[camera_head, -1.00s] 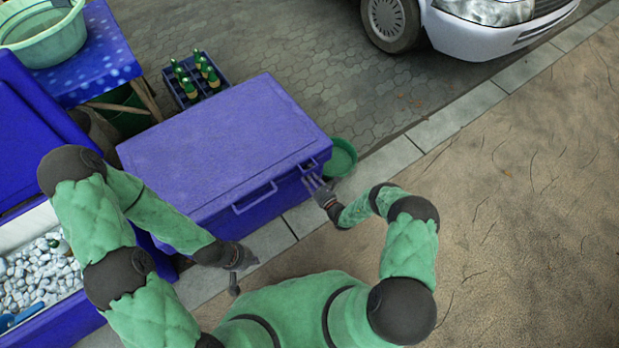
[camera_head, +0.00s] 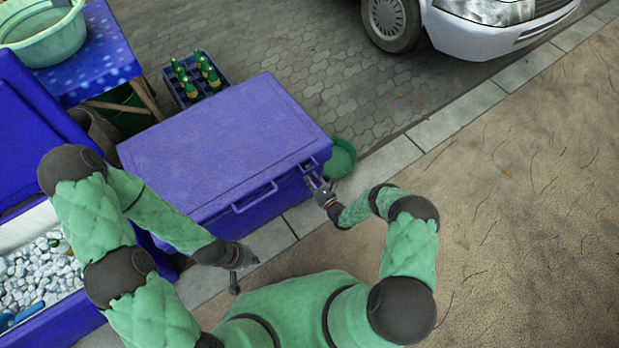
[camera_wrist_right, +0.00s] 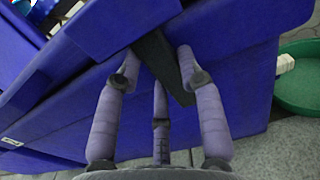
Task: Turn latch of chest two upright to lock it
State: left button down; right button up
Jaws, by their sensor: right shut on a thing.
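The closed blue chest (camera_head: 220,145) stands in the middle of the head view with its lid down. Its dark latch (camera_wrist_right: 158,60) hangs at a slant from the lid edge down over the front in the right wrist view. My right gripper (camera_head: 314,180) is at the chest's front right corner, and its fingers (camera_wrist_right: 165,75) are shut on the latch, on either side of it. My left gripper (camera_head: 246,277) is in front of the chest, apart from it and empty, with its fingers spread.
An open chest of ice (camera_head: 40,275) stands at the left. A bottle crate (camera_head: 200,92) is behind the closed chest, and a green basin (camera_head: 342,157) is beside its right end. A white car (camera_head: 490,25) is at the back. The paving at right is clear.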

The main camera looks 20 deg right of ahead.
jog(key=o, duration=1.2)
jog(key=shift+c, duration=0.2)
jog(key=v, duration=1.2)
